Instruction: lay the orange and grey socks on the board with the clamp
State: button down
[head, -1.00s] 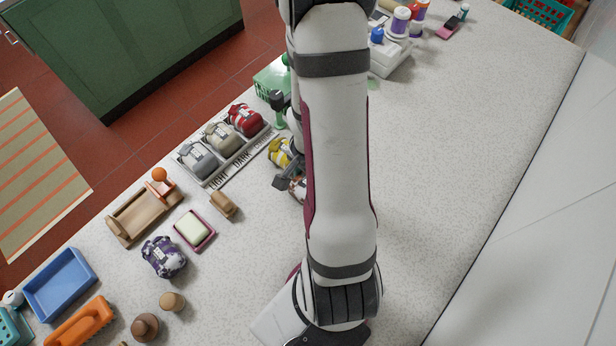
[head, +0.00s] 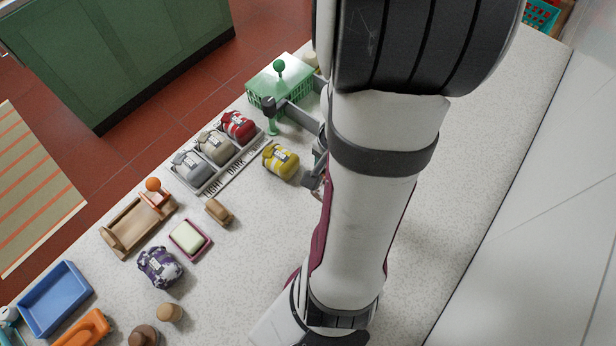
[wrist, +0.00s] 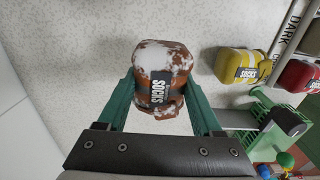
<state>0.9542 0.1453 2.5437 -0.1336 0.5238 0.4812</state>
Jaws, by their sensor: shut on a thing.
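The orange-and-grey sock bundle (wrist: 160,62) has brown-orange and whitish patches and a black SOCKS label. In the wrist view it sits between the green fingers of my gripper (wrist: 161,85), which is shut on its two sides. Its height above the counter is hard to judge. In the head view my arm hides most of the gripper and bundle. A wooden board (head: 128,228) lies at the left of the counter, with an orange ball (head: 153,184) at its far end, seemingly the clamp. My gripper is well to the right of it.
A yellow sock bundle (head: 280,162) lies near my gripper. A tray (head: 207,187) holds grey, beige and red bundles. A green lidded basket (head: 292,88) stands behind. Near the board are a soap dish (head: 205,252), a brush (head: 219,211) and a purple-and-white bundle (head: 160,267).

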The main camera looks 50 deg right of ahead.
jog(key=s+d+r, duration=0.2)
jog(key=s+r, duration=0.1)
jog(key=s, duration=0.2)
jog(key=w+a+r, duration=0.1)
jog(key=w+a, duration=0.3)
jog(key=w, duration=0.9)
jog(key=w+a, duration=0.4)
jog(key=w, duration=0.9)
send_over(136, 223)
notch_tip(136, 223, down, 3)
notch_tip(136, 223, down, 8)
jog(key=shift+r, duration=0.15)
